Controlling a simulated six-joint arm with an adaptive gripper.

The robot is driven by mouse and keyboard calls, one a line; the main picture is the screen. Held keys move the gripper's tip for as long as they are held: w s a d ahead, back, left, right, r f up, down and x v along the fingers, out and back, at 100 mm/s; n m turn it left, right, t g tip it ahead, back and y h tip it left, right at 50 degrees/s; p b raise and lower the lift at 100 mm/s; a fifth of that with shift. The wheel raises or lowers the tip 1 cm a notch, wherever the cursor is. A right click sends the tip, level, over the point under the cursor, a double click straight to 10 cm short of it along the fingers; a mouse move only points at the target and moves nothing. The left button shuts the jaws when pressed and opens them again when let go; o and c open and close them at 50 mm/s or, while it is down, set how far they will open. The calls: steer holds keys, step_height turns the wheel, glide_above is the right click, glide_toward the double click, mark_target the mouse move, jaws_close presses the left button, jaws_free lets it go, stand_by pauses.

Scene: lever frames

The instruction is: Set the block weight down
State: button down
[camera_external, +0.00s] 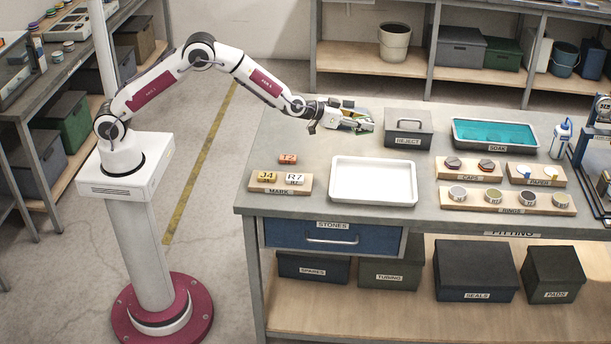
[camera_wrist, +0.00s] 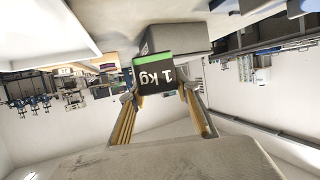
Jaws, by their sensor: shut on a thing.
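The block weight (camera_wrist: 158,76) is dark with a green band along one edge and white "1 kg" lettering, which appears upside down in the wrist view. My gripper (camera_external: 361,122) is shut on it, with a finger at each side in the wrist view (camera_wrist: 157,93). In the external view the gripper points right, over the back left part of the bench, just left of the lidded grey REJECT box (camera_external: 408,129). The weight is mostly hidden there by the fingers. I cannot tell its exact height above the bench.
An empty white tray (camera_external: 374,199) lies on the bench in front of the gripper. A wooden MARK board (camera_external: 281,189) with tiles and a loose orange tile (camera_external: 288,159) are to its left. A teal SOAK tray (camera_external: 495,145) and boards of caps and rings are to the right.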

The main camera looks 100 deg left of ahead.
mark_target(363, 130)
steer(key=shift+f, duration=1.8)
steer(key=shift+f, duration=0.1)
steer(key=shift+f, duration=1.8)
steer(key=shift+f, duration=0.15)
steer(key=c, duration=1.5)
jaws_free()
steer(key=shift+f, duration=0.2)
steer(key=shift+r, duration=0.2)
steer(key=shift+v, duration=6)
